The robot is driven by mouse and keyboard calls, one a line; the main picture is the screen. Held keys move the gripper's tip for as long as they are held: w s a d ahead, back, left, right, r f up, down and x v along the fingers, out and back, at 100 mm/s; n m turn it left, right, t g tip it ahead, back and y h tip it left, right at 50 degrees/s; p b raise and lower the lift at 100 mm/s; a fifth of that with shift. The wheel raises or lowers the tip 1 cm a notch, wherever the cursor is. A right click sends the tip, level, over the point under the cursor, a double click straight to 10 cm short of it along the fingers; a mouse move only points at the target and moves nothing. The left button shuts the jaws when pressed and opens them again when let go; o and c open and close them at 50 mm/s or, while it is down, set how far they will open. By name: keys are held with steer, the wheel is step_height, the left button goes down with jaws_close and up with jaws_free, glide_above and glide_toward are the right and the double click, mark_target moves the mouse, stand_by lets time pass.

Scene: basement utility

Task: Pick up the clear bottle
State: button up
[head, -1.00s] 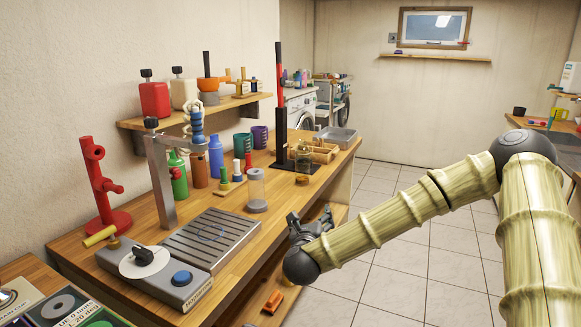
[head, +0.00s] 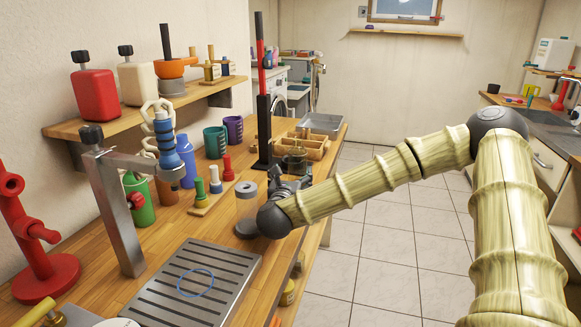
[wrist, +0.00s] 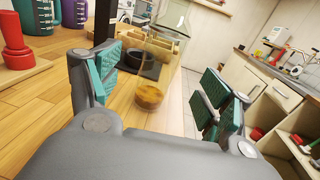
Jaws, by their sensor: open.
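The clear bottle (wrist: 156,62) is see-through, with an amber-brown patch at its bottom. It stands upright on the wooden workbench. In the wrist view it is ahead of my gripper (wrist: 160,82), between the lines of the two teal-padded fingers, which are spread wide with nothing held. In the head view my gripper (head: 291,186) is low at the bench's right edge, just in front of the bottle. Only the upper part of the bottle (head: 297,159) shows there; the gripper hides its base.
A black-and-red post (head: 264,110) and a wooden tray (head: 312,146) are near the bottle. Left are colored pegs (head: 214,180) and a metal grate (head: 190,285). The floor to the right is clear.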

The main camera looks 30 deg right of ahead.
mark_target(296, 164)
steer(key=shift+w+d+r, duration=0.2)
steer(key=shift+d+r, duration=0.5)
steer(key=shift+d, duration=0.05)
steer(key=w, duration=0.1)
steer(key=w+d+f, duration=0.1)
steer(key=shift+w+f+p, duration=0.15)
steer(key=shift+w+p, duration=0.15)
steer(key=shift+w, duration=0.1)
steer(key=w+d, duration=0.1)
steer(key=w+d+r+p, duration=0.1)
steer(key=shift+w+d, duration=0.1)
steer(key=shift+d, duration=0.3)
steer(key=shift+w+d, duration=0.4)
steer(key=shift+d, duration=0.05)
steer(key=c, duration=1.3)
